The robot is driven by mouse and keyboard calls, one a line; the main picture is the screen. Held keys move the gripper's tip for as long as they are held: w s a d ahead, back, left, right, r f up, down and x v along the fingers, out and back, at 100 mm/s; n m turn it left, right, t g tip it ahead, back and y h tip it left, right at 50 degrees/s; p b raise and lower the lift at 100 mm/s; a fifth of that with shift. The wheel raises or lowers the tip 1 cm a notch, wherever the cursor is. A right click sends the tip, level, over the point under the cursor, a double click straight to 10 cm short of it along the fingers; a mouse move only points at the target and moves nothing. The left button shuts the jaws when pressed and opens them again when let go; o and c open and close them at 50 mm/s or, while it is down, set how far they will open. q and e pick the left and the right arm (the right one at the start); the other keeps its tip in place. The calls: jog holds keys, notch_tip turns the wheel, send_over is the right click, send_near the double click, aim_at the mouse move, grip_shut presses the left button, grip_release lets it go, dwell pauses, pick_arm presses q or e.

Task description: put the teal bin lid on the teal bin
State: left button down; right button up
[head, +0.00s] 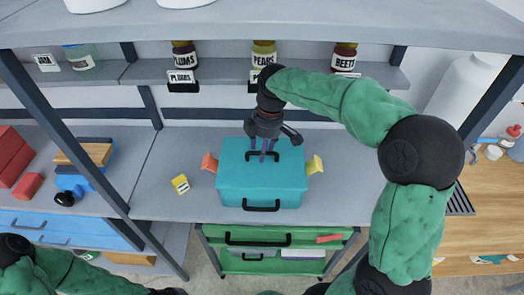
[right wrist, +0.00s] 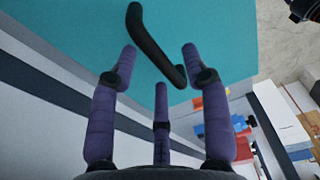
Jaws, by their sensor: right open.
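The teal bin (head: 232,200) stands on the grey shelf counter with a black handle on its front. The teal lid (head: 232,165) lies flat over its top, with a black bar handle (head: 257,156). Whether it is fully seated I cannot tell. In the right wrist view, the teal lid surface (right wrist: 210,25) and its black handle (right wrist: 152,45) are close ahead. My right gripper (head: 264,157) points down over the lid handle. Its purple fingers (right wrist: 161,75) are spread apart with nothing held between them. My left gripper is not seen; only my green left arm shows at bottom left.
An orange piece (head: 209,163) and a yellow piece (head: 314,165) stick out at the bin's sides. Labelled jars (head: 264,55) line the shelf behind. A green drawer unit (head: 235,262) is below. Counter right of the bin is clear.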

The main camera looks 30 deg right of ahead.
notch_tip(320, 180, up, 10)
jog(key=d, duration=0.1)
jog(key=shift+s, duration=0.35)
